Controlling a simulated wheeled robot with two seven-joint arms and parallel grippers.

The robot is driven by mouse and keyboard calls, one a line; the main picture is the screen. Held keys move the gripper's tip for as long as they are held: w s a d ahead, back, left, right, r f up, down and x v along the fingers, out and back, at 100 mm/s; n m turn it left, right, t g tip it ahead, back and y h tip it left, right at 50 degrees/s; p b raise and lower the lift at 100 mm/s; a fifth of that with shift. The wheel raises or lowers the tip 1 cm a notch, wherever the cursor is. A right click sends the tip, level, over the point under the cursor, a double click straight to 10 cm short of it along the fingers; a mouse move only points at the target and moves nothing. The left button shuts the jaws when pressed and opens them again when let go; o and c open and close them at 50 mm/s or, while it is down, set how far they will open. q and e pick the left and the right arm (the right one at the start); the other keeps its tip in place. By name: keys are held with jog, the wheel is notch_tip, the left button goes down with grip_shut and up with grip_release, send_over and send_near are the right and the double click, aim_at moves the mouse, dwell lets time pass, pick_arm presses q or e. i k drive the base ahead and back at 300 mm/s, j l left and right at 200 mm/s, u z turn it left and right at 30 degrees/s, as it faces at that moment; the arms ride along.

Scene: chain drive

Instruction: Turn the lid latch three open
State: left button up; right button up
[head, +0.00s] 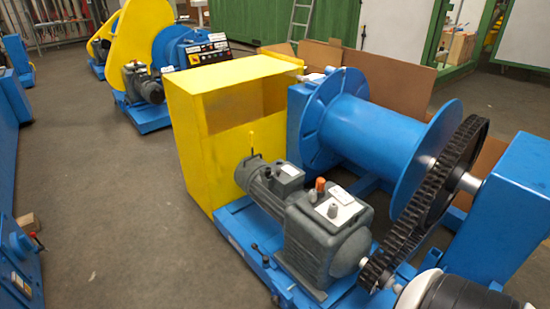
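I cannot pick out a lid latch marked three. The chain drive shows a large black sprocket with its chain (425,208) at the right, beside a blue drum (372,140). A grey motor and gearbox (318,240) stands on the blue base in front, with an orange cap (320,184) on top. A yellow housing (194,130) with an open front stands behind the motor. Small dark levers (265,261) sit along the base's left edge. Part of my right arm shows at the bottom right. Neither gripper is in view.
Cardboard sheets (390,78) stand behind the drum. A blue upright (505,210) bounds the drive at the right. Another yellow and blue machine (150,50) stands at the back left. Blue equipment (20,255) lines the left edge. The grey floor (120,220) between is clear.

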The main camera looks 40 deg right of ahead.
aim_at(267, 174)
jog(key=i+z, duration=0.2)
jog(key=i, duration=0.4)
jog(key=i+j+z, duration=0.2)
jog(key=i, duration=0.4)
